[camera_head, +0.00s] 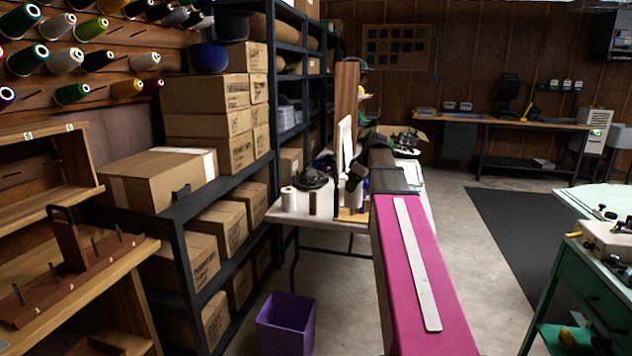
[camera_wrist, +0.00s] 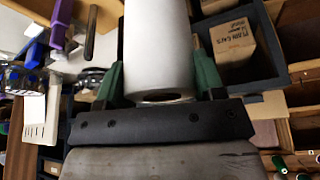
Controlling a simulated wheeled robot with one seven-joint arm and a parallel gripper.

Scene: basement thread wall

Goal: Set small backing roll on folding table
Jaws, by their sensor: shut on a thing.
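In the wrist view the white backing roll (camera_wrist: 155,45) sits between the two green fingers of my gripper (camera_wrist: 158,82), which is shut on it. In the head view the dark end of my gripper (camera_head: 357,181) is over the folding table (camera_head: 333,219), beyond my pink arm. A white patch below it may be the held roll; the arm hides part of this area. A white roll (camera_head: 288,199) stands upright near the table's left edge, with a small brown spool (camera_head: 313,204) to its right. I cannot tell whether the held roll touches the table.
A dark machine (camera_head: 314,178) and an upright board stand on the table. Blue-grey shelves with cardboard boxes (camera_head: 203,253) flank it on the left. A purple bin (camera_head: 286,322) is on the floor in front. A green cart (camera_head: 583,278) is at the right.

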